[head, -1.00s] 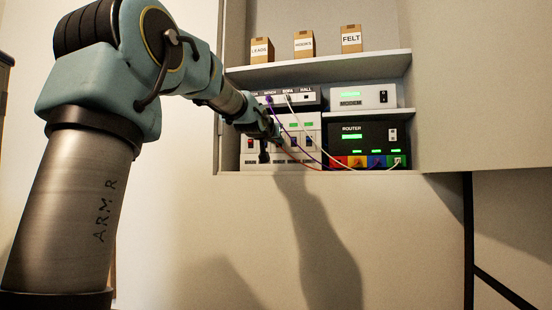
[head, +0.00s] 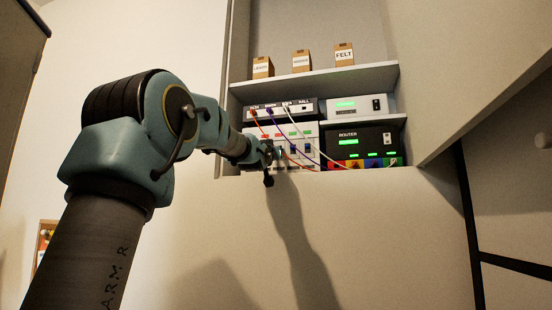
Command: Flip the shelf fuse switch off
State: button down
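The white fuse panel (head: 309,159) stands on the lower left of the shelf, with a row of small switches and green lights above them. Dark blue switches (head: 293,149) show right of my gripper. The labels under the switches are too small to read, so I cannot tell which one is the shelf fuse. My gripper (head: 268,168) is in front of the left part of the panel and hides some of its switches. Its fingers are dark and small here. I cannot tell whether they are open, or whether they touch a switch.
A black router (head: 345,136) and a white modem (head: 345,106) stand to the right. Small labelled boxes (head: 344,54) line the upper shelf. An open door is at right.

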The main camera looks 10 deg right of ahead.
dwell(0.4)
jog(key=c, duration=0.8)
grip_release()
jog(key=b+v, duration=0.2)
jog(key=v, duration=0.8)
jog(key=shift+s+a+f+b, duration=0.2)
jog(key=shift+s+b, duration=0.15)
